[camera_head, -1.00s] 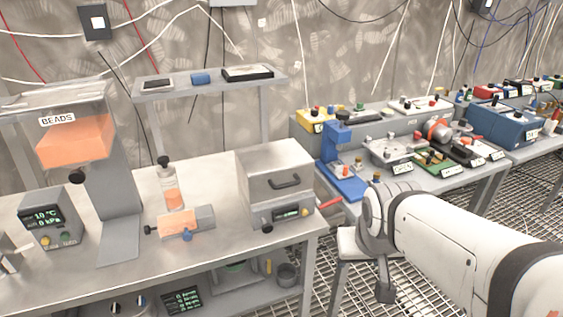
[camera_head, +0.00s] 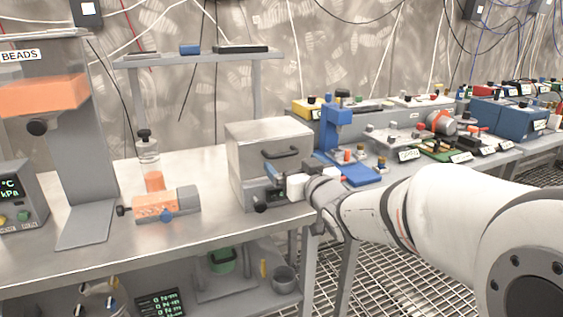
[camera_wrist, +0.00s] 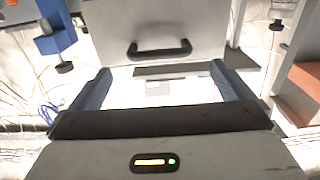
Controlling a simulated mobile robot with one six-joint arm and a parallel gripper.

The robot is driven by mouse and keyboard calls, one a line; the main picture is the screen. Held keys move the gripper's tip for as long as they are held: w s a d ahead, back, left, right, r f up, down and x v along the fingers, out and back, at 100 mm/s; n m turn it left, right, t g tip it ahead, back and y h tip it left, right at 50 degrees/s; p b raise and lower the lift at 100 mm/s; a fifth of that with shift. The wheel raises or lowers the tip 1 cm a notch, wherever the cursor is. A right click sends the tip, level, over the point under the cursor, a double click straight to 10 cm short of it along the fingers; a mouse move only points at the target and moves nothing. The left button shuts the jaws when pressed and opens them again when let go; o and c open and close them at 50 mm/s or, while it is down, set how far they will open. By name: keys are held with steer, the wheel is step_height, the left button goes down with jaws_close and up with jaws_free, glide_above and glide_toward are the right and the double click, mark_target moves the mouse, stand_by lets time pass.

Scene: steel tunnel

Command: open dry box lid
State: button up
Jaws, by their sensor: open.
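The dry box (camera_head: 250,175) is a grey metal box on the bench, its lid (camera_head: 262,135) shut. A dark handle (camera_head: 281,154) is on the lid's front. My gripper (camera_head: 271,170) is at the box's front, just below the handle, partly hidden by its own body. In the wrist view my gripper (camera_wrist: 160,70) is open, with blue-grey fingers wide apart and nothing between them. The handle also shows there (camera_wrist: 160,49), centred beyond the fingertips and apart from them.
A bottle (camera_head: 150,165) and an orange-and-grey device (camera_head: 165,205) stand left of the box, beyond them a BEADS hopper (camera_head: 45,95). A blue stand (camera_head: 338,130) is close on the right. A shelf (camera_head: 200,58) is behind.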

mark_target(284, 154)
steer(key=x, duration=0.6)
steer(key=shift+w+a+b, duration=0.15)
steer(key=shift+w+b, duration=0.2)
steer(key=shift+c, duration=0.6)
steer(key=c, duration=1.1)
steer(key=shift+r, duration=0.1)
